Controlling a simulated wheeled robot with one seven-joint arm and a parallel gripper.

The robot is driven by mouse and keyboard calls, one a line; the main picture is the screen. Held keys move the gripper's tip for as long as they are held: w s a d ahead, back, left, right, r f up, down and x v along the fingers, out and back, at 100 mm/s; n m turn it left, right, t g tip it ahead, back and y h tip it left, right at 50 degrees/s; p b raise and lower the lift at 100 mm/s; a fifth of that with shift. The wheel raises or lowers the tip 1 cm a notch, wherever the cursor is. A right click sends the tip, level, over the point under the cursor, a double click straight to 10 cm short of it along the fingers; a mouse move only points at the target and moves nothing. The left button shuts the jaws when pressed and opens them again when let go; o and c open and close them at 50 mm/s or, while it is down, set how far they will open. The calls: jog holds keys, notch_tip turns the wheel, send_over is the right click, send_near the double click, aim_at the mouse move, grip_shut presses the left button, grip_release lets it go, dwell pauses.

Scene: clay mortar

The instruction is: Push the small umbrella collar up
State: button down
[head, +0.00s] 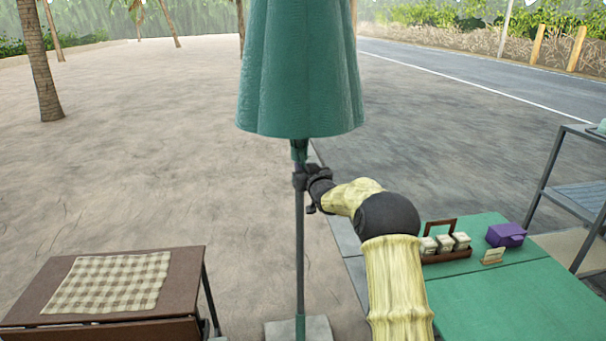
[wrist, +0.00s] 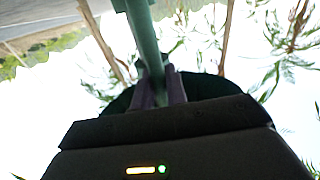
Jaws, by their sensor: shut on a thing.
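The umbrella (head: 300,70) stands upright with its green canopy folded down around the pole (head: 299,245). The small green collar (head: 299,150) shows on the pole just below the canopy's lower edge; its top is hidden by the canopy. My gripper (head: 300,180) is at the pole directly under the canopy, reaching in from the right. In the wrist view my gripper's two purplish fingers (wrist: 160,88) are shut on either side of a green tube (wrist: 145,40), which I take to be the collar's lower sleeve. The dark canopy shows behind the fingers.
A brown table (head: 185,265) with a checked cloth (head: 110,283) stands at lower left. A green table (head: 500,300) at lower right bears a wooden carrier (head: 445,256) and a purple box (head: 506,235). A metal shelf (head: 575,195) stands at the right edge.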

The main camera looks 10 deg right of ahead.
notch_tip(320, 180, up, 31)
jog(key=p, duration=1.8)
jog(key=shift+f, duration=0.25)
jog(key=c, duration=1.5)
grip_release()
jog(key=shift+f, duration=0.1)
notch_tip(320, 180, down, 30)
jog(key=b, duration=1.8)
jog(key=shift+f+b, duration=0.1)
jog(key=shift+b, duration=0.25)
